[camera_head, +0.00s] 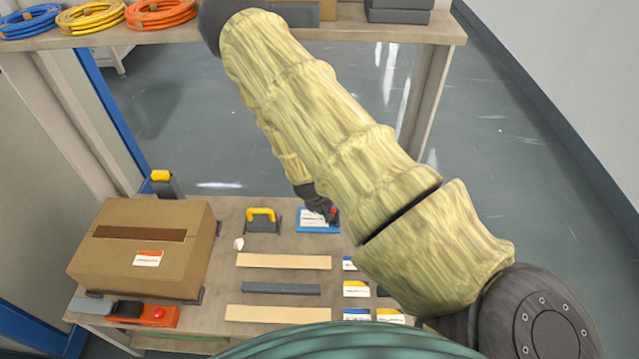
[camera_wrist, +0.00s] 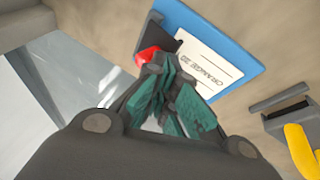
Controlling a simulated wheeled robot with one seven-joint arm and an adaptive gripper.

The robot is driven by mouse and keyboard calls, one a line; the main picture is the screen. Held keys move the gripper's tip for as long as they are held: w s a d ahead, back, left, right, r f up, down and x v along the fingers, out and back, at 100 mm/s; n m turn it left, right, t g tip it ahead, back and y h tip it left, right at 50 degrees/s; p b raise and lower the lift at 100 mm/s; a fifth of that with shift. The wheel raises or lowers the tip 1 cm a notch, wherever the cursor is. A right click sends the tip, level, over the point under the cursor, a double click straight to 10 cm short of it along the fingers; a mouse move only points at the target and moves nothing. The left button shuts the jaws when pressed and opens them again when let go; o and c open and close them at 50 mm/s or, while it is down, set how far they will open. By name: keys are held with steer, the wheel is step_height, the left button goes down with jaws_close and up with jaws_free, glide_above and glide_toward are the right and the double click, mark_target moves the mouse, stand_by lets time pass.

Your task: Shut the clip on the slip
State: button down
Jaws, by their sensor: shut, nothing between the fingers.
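A blue board (camera_head: 303,230) lies on the bench with a white printed slip (camera_head: 313,216) on it. The board (camera_wrist: 236,38) and the slip (camera_wrist: 208,58) also show in the wrist view. A red clip (camera_head: 334,211) is at the board's edge, and its red part (camera_wrist: 148,54) shows next to a dark piece beside the slip. My gripper (camera_wrist: 165,62) is shut and empty, its fingertips right at the red clip. They partly hide the clip, so I cannot tell whether they touch it or whether it is open or shut.
A grey block with a yellow handle (camera_head: 261,215) stands left of the board. A cardboard box (camera_head: 145,245) fills the bench's left side. Flat strips (camera_head: 283,261) and several labels (camera_head: 356,289) lie in front. Cable coils (camera_head: 160,13) rest on the upper shelf.

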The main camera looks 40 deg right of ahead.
steer(key=shift+w+a+f+b, duration=0.3)
steer(key=shift+a+f+b, duration=0.1)
steer(key=shift+f, duration=0.2)
steer(key=shift+w+a+f+b, duration=0.3)
steer(key=shift+f+b, duration=0.1)
steer(key=shift+f, duration=0.2)
steer(key=shift+f, duration=0.1)
step_height(320, 180, up, 4)
steer(key=p, duration=0.2)
steer(key=shift+p, duration=0.35)
steer(key=shift+w+a+r, duration=0.1)
steer(key=shift+a+r, duration=0.15)
steer(key=shift+a, duration=0.1)
steer(key=w+a+r+b, duration=0.1)
steer(key=a+r, duration=0.4)
steer(key=a, duration=0.2)
steer(key=shift+w+r+b, duration=0.25)
steer(key=shift+r+b, duration=0.1)
steer(key=shift+b, duration=0.05)
